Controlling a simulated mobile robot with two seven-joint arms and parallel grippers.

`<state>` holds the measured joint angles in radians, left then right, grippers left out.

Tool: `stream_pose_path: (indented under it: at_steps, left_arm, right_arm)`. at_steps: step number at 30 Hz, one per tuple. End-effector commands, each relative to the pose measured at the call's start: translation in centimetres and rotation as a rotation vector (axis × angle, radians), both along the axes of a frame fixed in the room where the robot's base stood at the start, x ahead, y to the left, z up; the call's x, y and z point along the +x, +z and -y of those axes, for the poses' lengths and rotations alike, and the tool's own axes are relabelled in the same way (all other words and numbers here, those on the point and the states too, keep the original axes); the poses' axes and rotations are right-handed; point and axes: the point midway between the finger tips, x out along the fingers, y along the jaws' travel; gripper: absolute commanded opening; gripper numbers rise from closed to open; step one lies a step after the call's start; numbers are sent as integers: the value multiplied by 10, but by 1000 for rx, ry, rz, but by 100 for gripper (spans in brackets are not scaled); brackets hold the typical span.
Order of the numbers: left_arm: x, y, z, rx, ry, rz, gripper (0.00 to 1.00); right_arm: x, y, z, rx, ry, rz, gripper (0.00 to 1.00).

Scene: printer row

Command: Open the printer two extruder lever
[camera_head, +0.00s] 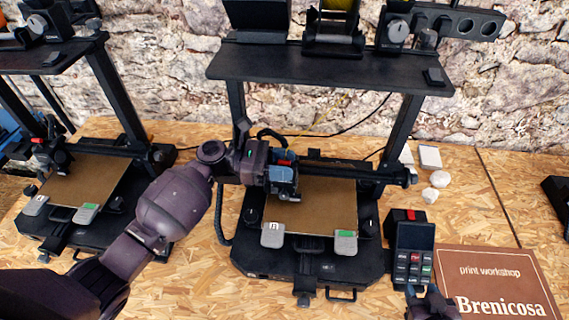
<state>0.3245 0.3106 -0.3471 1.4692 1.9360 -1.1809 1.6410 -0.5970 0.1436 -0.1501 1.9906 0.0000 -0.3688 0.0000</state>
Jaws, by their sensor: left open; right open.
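The middle printer (330,66), which I take to be printer two, has a black frame and a brown bed (318,205). Its extruder (284,180) is a dark block with blue on its front, over the bed's left side. A small red part (287,162) on its top may be the lever; its position is too small to tell. My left gripper (268,163) is open, close against the extruder's left side; its fingertips are hard to make out, and contact cannot be told. My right gripper (426,291) is open and low, just below the card terminal, partly cut off by the bottom edge.
A card terminal (413,252) stands right of the printer, beside a brown "Brenicosa" sign (497,284). Another printer (75,185) stands at the left. Small white pieces (438,179) lie behind the terminal. The wooden table (490,215) is clear around them.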

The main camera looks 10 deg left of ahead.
Motion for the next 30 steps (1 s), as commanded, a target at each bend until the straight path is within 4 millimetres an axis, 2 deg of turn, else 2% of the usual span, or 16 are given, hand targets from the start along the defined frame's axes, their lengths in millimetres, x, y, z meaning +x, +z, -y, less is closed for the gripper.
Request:
stream_pose_path:
  at_steps: [5,12,18,24,30]
  left_arm:
    - [0,-1,-16,2,1,0,41]
    - [0,-2,-60,3,2,-1,41]
    - [0,-2,-90,1,1,-1,41]
    - [0,-1,-105,1,0,-1,41]
    - [0,0,-107,0,-1,-1,41]
  right_arm:
    - [3,1,-1,0,2,9,43]
    - [1,-7,-1,1,1,3,43]
    - [-5,-17,0,1,-3,-14,43]
    - [-10,-22,1,1,-5,-25,43]
    - [-8,-21,1,1,-4,-22,43]
